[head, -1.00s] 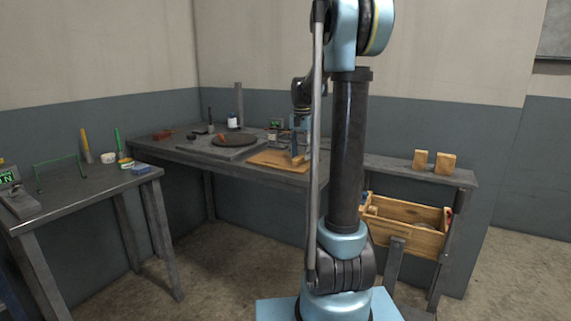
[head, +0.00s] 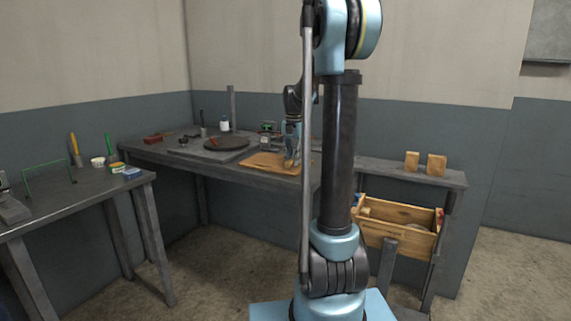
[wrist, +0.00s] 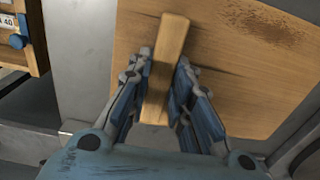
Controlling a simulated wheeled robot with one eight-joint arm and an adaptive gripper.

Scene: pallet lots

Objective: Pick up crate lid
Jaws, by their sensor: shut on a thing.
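The crate lid (head: 262,164) is a flat light-wood panel at the front of the long grey workbench, near its right end. In the wrist view the panel (wrist: 240,65) fills much of the upper right, and its raised wooden bar handle (wrist: 170,45) stands between my fingers. My gripper (wrist: 164,70) is shut on this handle, with one finger on each side. In the head view my gripper (head: 291,160) is over the right part of the lid and hides some of it. I cannot tell whether the lid touches the bench.
An open wooden crate (head: 400,216) stands to the right, below a shelf with two wooden blocks (head: 436,164). A dark round plate (head: 226,143) lies left of the lid. A second table (head: 75,200) with small items stands at the left.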

